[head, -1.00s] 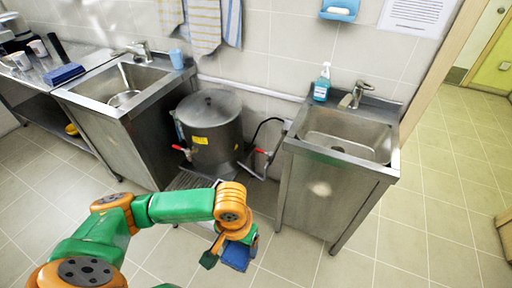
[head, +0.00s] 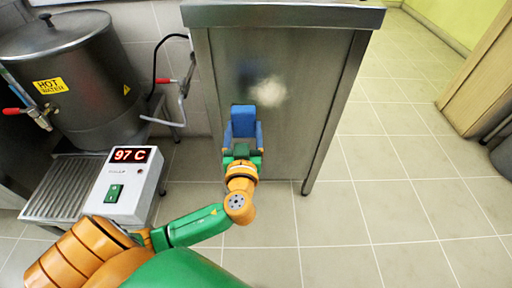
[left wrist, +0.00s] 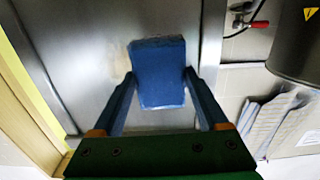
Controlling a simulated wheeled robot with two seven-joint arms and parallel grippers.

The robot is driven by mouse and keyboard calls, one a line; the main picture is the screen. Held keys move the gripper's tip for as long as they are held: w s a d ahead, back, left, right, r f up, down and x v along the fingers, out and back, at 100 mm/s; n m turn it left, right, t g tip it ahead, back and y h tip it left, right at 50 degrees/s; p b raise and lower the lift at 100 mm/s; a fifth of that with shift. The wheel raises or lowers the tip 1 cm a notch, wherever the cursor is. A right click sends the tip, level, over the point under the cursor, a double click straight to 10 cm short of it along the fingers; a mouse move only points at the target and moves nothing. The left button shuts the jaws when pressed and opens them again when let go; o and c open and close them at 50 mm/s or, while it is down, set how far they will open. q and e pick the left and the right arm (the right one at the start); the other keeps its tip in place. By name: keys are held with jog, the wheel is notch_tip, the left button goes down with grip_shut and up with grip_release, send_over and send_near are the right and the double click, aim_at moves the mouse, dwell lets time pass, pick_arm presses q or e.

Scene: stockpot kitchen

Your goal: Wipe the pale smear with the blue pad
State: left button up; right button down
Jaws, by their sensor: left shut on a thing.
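The pale smear (head: 267,91) is a whitish patch on the steel front panel of the sink cabinet (head: 315,120). My left gripper (head: 242,134) is shut on the blue pad (head: 243,120) and holds it at the panel, just below and left of the smear. In the left wrist view the blue pad (left wrist: 158,73) sits between the two fingers, flat toward the steel. A faint pale patch shows at its upper left edge. I cannot tell whether the pad touches the panel. My right gripper is not in view.
A hot water pot (head: 75,75) with red-handled taps stands left of the cabinet. A white control box (head: 125,185) reading 97 C is in front of it, beside a metal grate (head: 65,188). The tiled floor right of the cabinet is clear.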

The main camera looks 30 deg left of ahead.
pick_arm(q)
jog(key=shift+w+f, duration=0.1)
jog(key=shift+f, duration=0.35)
jog(key=shift+w+a+r+t, duration=0.1)
jog(key=shift+w+r+t, duration=0.1)
jog(key=shift+t, duration=0.1)
jog(key=shift+x, duration=2.7)
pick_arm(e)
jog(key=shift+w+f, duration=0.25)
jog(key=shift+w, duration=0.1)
pick_arm(q)
jog(key=shift+b+x, duration=0.6)
jog(key=shift+x, duration=0.35)
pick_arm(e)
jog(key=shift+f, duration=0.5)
